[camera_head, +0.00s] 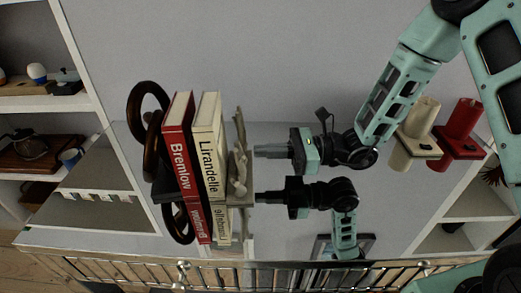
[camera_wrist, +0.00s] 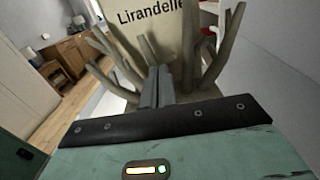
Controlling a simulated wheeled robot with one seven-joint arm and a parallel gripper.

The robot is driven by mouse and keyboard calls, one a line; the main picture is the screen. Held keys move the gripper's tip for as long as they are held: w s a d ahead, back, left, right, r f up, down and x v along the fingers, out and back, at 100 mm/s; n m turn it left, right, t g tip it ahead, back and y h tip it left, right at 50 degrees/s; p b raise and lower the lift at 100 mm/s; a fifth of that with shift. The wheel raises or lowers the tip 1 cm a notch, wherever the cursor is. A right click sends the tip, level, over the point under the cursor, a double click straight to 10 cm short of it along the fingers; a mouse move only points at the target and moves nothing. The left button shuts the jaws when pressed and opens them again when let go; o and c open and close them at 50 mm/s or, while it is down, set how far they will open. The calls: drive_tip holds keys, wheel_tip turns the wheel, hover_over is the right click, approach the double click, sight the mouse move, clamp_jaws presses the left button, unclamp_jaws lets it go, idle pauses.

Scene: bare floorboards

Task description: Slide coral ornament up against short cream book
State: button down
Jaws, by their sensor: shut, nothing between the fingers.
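The coral ornament (camera_head: 240,165) is a pale brown branching piece on a small base, upright on the glossy surface. It stands just right of the short cream book (camera_head: 208,130), lettered "Lirandelle"; I cannot tell whether they touch. My gripper (camera_head: 257,151) is shut and empty, level with the ornament on its right side, fingers pointing left at it. In the wrist view, the coral branches (camera_wrist: 102,72) spread on both sides of my shut fingertips (camera_wrist: 157,72), with the cream book (camera_wrist: 150,18) behind. Contact between fingers and coral is unclear.
A red book (camera_head: 179,140) and a dark ring-shaped bookend (camera_head: 150,105) stand left of the cream book. A metal rail (camera_head: 130,270) runs along the front. The glossy surface mirrors everything.

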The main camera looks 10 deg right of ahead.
sight(252, 173)
drive_tip(key=shift+a, duration=0.75)
drive_tip(key=shift+w+a, duration=0.2)
drive_tip(key=shift+a, duration=0.75)
